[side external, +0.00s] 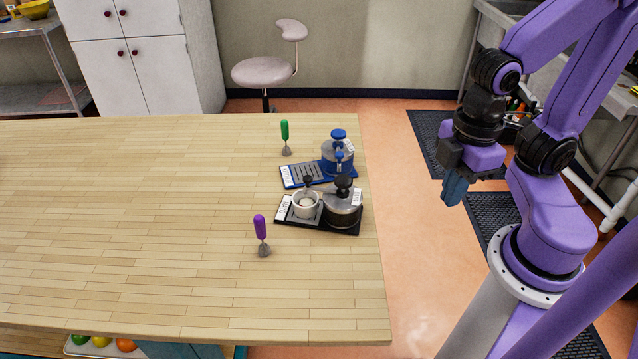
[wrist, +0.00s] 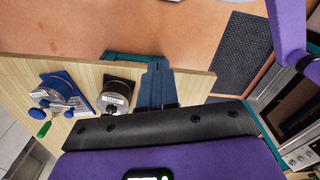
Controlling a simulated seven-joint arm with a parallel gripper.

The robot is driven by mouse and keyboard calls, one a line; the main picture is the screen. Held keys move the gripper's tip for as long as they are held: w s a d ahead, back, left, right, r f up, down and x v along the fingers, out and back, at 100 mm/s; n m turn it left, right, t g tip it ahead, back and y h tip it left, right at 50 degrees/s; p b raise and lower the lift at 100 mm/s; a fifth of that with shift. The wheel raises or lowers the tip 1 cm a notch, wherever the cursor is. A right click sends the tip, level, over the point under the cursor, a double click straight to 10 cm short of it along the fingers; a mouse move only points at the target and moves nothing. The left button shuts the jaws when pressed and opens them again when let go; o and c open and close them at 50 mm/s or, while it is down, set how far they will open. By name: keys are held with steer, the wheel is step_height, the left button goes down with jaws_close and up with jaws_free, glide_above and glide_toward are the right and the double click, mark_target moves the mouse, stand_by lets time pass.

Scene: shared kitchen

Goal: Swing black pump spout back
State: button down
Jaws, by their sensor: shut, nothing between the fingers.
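The black pump (side external: 342,208), a grey and black canister with a round black knob and a white label, stands on the right part of a black tray (side external: 284,222). Its black spout (side external: 308,181) appears to reach left over a white cup (side external: 306,207) on the same tray. In the wrist view the canister (wrist: 118,96) shows left of the fingers; the cup and spout are not clear there. My gripper (side external: 453,190) is shut and empty, off the table's right edge and apart from the pump. Its blue-grey fingers also show in the wrist view (wrist: 156,82).
A blue pump (side external: 338,156) on a blue tray (side external: 290,183) stands just behind the black one. A green-handled whisk (side external: 285,137) and a purple-handled whisk (side external: 262,235) stand on the wooden table (side external: 150,220). The table's left side is clear.

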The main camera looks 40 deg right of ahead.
stand_by(0.4)
steer(key=c, duration=1.5)
jaws_free()
steer(key=o, duration=0.5)
steer(key=shift+w+a+r, duration=0.1)
steer(key=shift+w+a, duration=0.1)
step_height(320, 180, up, 12)
steer(key=f+m, duration=0.1)
steer(key=m, duration=0.6)
glide_above(308, 177)
step_height(308, 177, down, 16)
steer(key=shift+f, duration=0.1)
steer(key=shift+c, duration=0.5)
jaws_close()
